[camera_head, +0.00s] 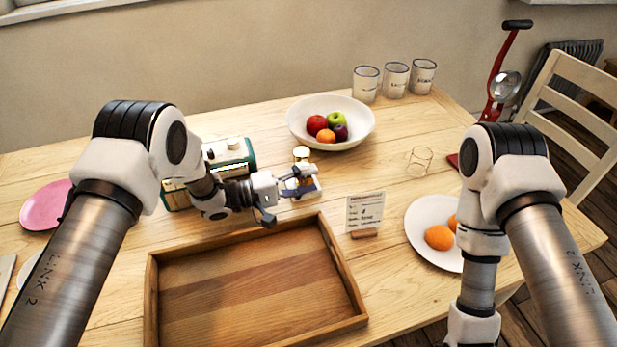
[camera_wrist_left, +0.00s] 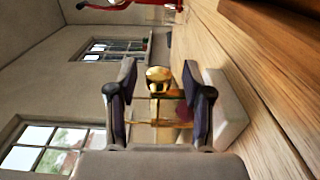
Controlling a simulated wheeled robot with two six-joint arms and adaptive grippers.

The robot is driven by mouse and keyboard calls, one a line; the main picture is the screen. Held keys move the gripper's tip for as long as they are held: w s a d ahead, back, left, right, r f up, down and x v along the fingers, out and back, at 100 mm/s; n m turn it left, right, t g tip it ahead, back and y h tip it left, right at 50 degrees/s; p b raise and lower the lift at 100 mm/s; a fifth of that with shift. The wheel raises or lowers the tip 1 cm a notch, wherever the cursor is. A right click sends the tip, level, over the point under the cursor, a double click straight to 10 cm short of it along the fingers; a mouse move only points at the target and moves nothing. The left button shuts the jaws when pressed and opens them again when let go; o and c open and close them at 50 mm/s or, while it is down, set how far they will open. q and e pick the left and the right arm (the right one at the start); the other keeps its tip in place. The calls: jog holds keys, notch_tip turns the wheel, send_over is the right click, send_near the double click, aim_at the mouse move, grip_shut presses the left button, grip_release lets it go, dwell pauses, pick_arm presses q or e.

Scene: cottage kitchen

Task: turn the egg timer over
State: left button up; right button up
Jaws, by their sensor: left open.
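My left gripper (camera_wrist_left: 160,84) is open, with one finger on each side of the timer. I cannot tell whether a finger touches it.
A wooden tray (camera_head: 348,318) lies in front. A small written card (camera_head: 365,211) stands right of the timer. A white fruit bowl (camera_head: 298,127) is behind, a green and cream box (camera_head: 232,152) to the left.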

pick_arm(q)
jog(key=shift+d, duration=0.25)
grip_shut()
jog(key=shift+r+y+p, duration=0.25)
jog(key=shift+y+p, duration=0.15)
jog(key=shift+p, duration=0.25)
jog(key=g+y+p, duration=0.1)
jog(key=y+p, duration=0.3)
jog(key=p, duration=0.3)
jog(key=shift+r+g, duration=0.1)
jog(key=shift+g, duration=0.3)
jog(key=shift+y+p, duration=0.8)
jog(key=shift+p, duration=0.05)
jog(key=shift+f, duration=0.25)
jog(key=shift+f+y, duration=0.1)
jog(key=shift+y, duration=0.2)
